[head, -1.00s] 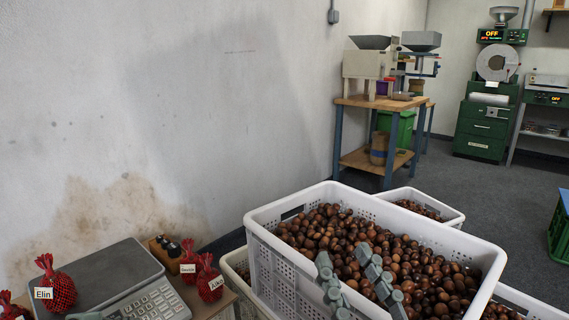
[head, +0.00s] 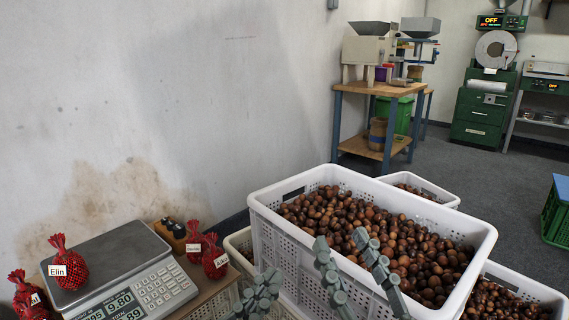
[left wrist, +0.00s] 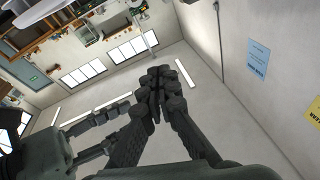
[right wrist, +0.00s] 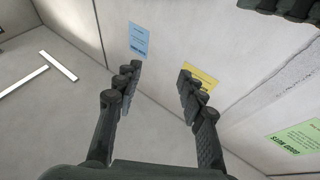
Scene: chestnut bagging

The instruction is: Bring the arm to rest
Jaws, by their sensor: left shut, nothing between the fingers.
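My left gripper (head: 262,285) is at the bottom middle of the head view, in front of the white crate's near left side. Its fingers meet in the left wrist view (left wrist: 155,85), with nothing between them. My right gripper (head: 343,248) is right of it, over the near edge of the big white crate (head: 268,222). Its two fingers stand well apart and are empty in the right wrist view (right wrist: 160,80). Both wrist cameras look towards ceiling and walls. The two grippers are close together but apart.
The big crate holds many chestnuts (head: 420,245); smaller crates stand around it. At the left, a scale (head: 120,255) stands on a table with several red net bags (head: 68,268) on and around it. A wooden bench (head: 365,90) with machines is behind. Grey floor lies open at right.

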